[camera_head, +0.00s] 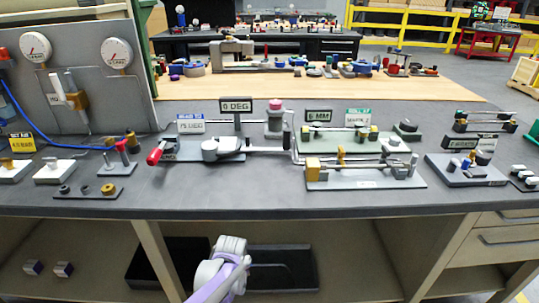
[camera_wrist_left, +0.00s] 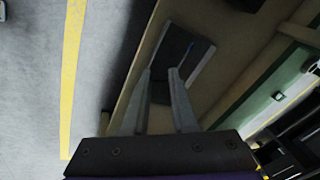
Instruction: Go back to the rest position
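In the left wrist view my left gripper (camera_wrist_left: 160,72) is open, its two grey fingers apart with nothing between them. Beyond the fingertips is a dark panel or tray (camera_wrist_left: 178,58) in a beige frame. In the head view a white and purple link of my arm shows at the bottom centre, in front of the bench's lower shelf; no gripper fingers are visible there. The valve actuator fixture (camera_head: 222,148) stands on the grey bench top (camera_head: 230,200), with a red-ended lever (camera_head: 154,156) pointing left and a "0 DEG" sign (camera_head: 236,106) above. Nothing touches it.
A gauge panel (camera_head: 85,75) stands at the left. A rail fixture (camera_head: 365,175) and a small fixture (camera_head: 467,168) stand right of the actuator. Black bins (camera_head: 285,268) sit on the lower shelf.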

